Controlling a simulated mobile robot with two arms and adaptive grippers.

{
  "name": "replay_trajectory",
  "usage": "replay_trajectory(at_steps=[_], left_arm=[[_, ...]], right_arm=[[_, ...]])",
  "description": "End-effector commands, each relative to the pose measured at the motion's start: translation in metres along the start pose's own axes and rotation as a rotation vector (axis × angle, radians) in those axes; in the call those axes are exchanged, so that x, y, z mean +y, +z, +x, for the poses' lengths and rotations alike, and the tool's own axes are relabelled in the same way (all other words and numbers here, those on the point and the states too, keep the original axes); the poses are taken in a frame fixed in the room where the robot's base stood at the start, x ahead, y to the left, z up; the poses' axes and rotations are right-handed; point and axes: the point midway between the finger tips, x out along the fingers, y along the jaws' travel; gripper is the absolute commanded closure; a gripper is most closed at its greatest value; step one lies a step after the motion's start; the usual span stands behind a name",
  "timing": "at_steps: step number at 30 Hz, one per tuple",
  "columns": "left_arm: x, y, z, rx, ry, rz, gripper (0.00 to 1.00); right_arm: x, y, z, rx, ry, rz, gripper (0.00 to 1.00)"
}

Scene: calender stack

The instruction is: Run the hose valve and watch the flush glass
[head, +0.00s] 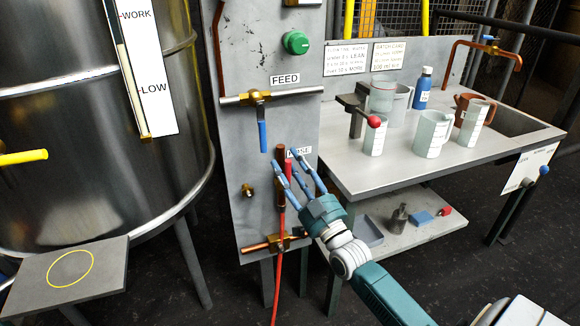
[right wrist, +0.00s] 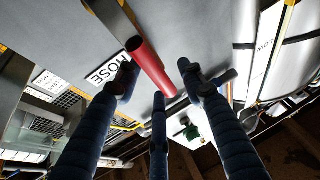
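The HOSE label (head: 300,152) sits on the grey panel (head: 232,140), partly behind my fingertips; it also shows in the right wrist view (right wrist: 104,74). In the right wrist view a red cylinder (right wrist: 150,66) lies among the spread fingers, not clasped; contact is unclear. A gauge strip marked WORK and LOW (head: 150,65) is on the tank. No part is labelled flush glass. My left gripper is out of view.
The FEED valve's blue lever (head: 262,136) hangs just above my fingers. A green knob (head: 295,42) is higher up. A bench (head: 340,178) with several cups, a blue bottle (head: 423,88) and a red-knobbed lever (head: 374,121) stands right. A small ringed stand (head: 110,272) is at lower left.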

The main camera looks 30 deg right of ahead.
Motion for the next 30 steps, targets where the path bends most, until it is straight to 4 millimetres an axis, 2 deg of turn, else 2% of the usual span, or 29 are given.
replay_trajectory(at_steps=[6,8,12,13,23,30], left_arm=[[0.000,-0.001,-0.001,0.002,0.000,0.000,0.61],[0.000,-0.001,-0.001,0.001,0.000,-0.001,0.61],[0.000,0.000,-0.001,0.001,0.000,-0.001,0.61],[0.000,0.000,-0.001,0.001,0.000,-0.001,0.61],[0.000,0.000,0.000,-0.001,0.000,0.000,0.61],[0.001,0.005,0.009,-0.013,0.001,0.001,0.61]], right_arm=[[0.000,0.000,0.000,0.000,0.000,0.000,0.60],[0.000,0.000,0.000,0.001,0.000,0.000,0.70],[0.000,0.000,0.000,0.001,0.000,0.000,0.98],[0.000,0.000,0.000,0.001,0.000,0.000,1.00],[0.001,-0.001,0.000,0.004,0.006,0.014,1.00],[0.010,-0.001,-0.002,0.023,0.045,0.104,1.00]])
